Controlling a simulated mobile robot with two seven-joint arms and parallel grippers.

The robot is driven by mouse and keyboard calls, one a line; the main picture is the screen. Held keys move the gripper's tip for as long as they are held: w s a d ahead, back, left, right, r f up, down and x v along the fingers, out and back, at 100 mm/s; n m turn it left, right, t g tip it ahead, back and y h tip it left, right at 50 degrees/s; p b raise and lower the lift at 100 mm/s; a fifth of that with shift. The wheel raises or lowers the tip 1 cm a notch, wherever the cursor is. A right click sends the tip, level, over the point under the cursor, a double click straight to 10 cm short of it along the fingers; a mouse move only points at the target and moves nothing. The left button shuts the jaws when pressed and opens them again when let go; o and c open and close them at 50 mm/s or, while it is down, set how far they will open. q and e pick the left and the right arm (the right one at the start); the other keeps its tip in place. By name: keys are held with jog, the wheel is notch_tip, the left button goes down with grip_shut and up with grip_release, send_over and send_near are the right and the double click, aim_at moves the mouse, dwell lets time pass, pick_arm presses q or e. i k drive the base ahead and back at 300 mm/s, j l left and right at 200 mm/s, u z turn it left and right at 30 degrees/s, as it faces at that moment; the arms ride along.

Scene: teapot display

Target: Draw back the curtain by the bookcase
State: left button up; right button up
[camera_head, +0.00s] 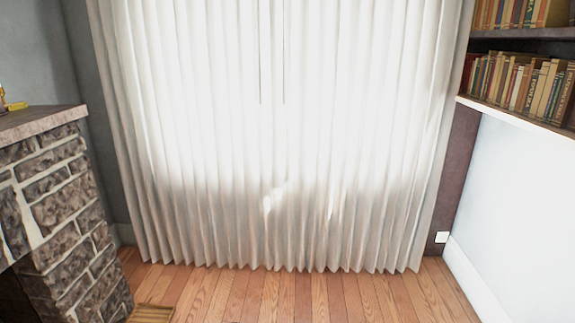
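A white pleated curtain (375,150) hangs closed across the window area and reaches down close to the wooden floor. Its right part hangs beside the bookcase (520,33), which holds rows of books at the upper right. Two thin vertical lines (260,60) run down the middle of the curtain from the top and end about a third of the way down. I cannot tell whether the curtain is one panel or two. Its top is out of view. Neither of my grippers is in view.
A stone fireplace (65,200) with a mantel (40,122) stands at the left. A white wall (525,200) lies below the shelves at the right. The wooden floor (300,295) in front of the curtain is clear, except for a small slatted item (152,313) near the fireplace.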

aim_at(279, 63)
jog(key=i+l+u, duration=0.15)
jog(key=i+l, duration=0.35)
jog(key=i, duration=0.4)
jog(key=i+l+u, duration=0.15)
jog(key=i+l, duration=0.4)
jog(key=i, duration=0.3)
jog(key=i+l+u, duration=0.15)
jog(key=i+l, duration=0.55)
jog(key=i, duration=0.15)
